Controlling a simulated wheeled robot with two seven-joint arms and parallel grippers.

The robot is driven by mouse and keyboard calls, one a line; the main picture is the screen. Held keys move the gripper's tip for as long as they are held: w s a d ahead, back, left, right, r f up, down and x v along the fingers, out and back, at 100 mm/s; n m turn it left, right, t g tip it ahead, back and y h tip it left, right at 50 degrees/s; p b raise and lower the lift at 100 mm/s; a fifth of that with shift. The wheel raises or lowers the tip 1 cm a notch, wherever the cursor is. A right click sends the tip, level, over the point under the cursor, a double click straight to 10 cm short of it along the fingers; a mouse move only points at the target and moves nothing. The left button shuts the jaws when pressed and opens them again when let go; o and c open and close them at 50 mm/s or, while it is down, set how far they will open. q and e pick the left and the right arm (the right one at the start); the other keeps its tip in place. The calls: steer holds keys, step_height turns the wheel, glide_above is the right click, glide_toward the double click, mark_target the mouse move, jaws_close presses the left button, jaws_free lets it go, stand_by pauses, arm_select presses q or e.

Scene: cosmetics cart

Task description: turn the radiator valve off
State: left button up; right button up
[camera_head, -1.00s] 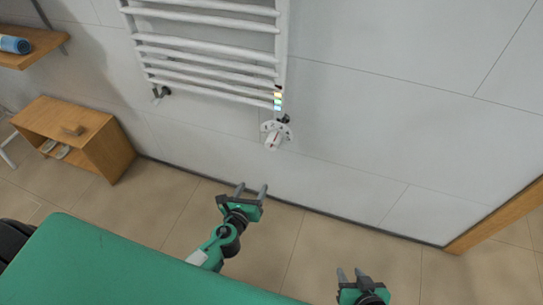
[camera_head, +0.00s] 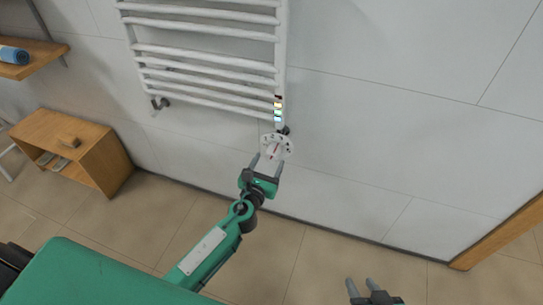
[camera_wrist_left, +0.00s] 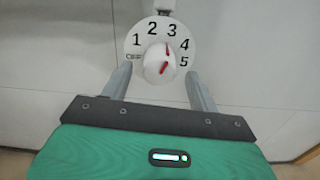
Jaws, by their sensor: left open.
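The white radiator valve (camera_head: 277,149) sits at the lower right end of the towel radiator (camera_head: 208,47). In the left wrist view the valve's dial (camera_wrist_left: 146,38) shows OFF and the numbers 1 to 5, and its knob (camera_wrist_left: 158,66) carries red marks. The upper red mark points between 3 and 4. My left gripper (camera_head: 266,163) is open just below the valve; in the left wrist view its fingers (camera_wrist_left: 160,82) stand to either side of the knob's lower part. I cannot tell whether they touch it. My right gripper (camera_head: 361,284) is at the bottom edge, apart from the valve, its fingers spread.
A coloured strip (camera_head: 278,110) is on the radiator's right post above the valve. A wooden cabinet (camera_head: 103,150) stands at left below a shelf (camera_head: 35,52) with a blue roll (camera_head: 13,55). The wall right of the valve is clear.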

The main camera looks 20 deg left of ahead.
mark_target(270, 159)
arm_select(q)
steer(key=shift+w, duration=1.8)
arm_select(e)
steer(key=shift+w+a+t, duration=0.1)
steer(key=shift+a+t, duration=0.2)
steer(key=shift+a, duration=0.05)
arm_select(q)
steer(key=c, duration=1)
arm_select(e)
steer(key=shift+f, duration=0.1)
